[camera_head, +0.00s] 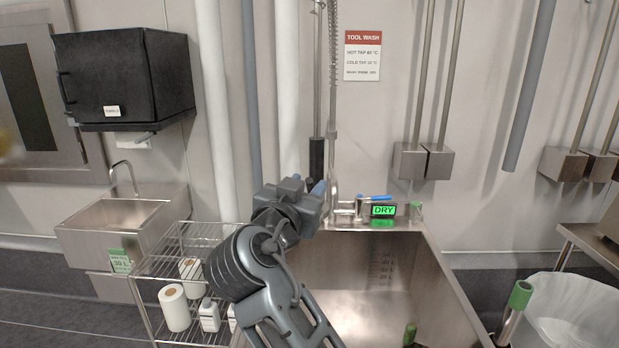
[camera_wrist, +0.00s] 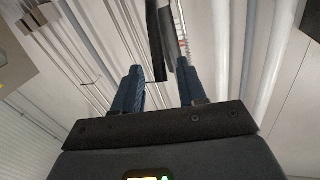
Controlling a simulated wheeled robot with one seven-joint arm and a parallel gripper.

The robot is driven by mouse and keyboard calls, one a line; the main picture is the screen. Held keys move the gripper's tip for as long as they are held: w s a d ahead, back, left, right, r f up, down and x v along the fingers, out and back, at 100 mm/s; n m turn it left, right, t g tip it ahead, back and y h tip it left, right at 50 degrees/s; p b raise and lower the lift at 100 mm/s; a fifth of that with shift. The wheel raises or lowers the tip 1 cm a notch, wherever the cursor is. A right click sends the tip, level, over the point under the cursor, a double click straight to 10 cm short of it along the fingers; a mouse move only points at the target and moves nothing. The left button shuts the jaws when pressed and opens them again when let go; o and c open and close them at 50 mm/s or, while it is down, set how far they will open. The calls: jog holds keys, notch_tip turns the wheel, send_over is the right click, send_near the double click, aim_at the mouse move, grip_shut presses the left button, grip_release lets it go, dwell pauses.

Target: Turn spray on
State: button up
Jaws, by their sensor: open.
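The spray unit hangs at the wall above the large steel sink (camera_head: 445,285). It has a spring hose (camera_head: 334,55) and a black handle (camera_head: 317,157). My gripper (camera_head: 308,187) is raised over the sink's left back corner, just below the black handle in the picture, and hides part of the fittings there. In the wrist view my gripper (camera_wrist: 160,82) is open, with two blue fingers apart. A dark upright part, likely the handle (camera_wrist: 158,38), shows between and beyond the fingertips. I cannot tell whether they touch. A blue lever (camera_head: 374,198) sits on the tap.
A green "DRY" display (camera_head: 383,210) is beside the tap. A wire rack (camera_head: 165,262) with rolls and bottles stands left, near a small sink (camera_head: 110,215). A black box (camera_head: 125,75) hangs on the wall. A lined bin (camera_head: 570,310) stands right.

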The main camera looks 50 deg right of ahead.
jog(key=shift+x, duration=1.1)
grip_shut()
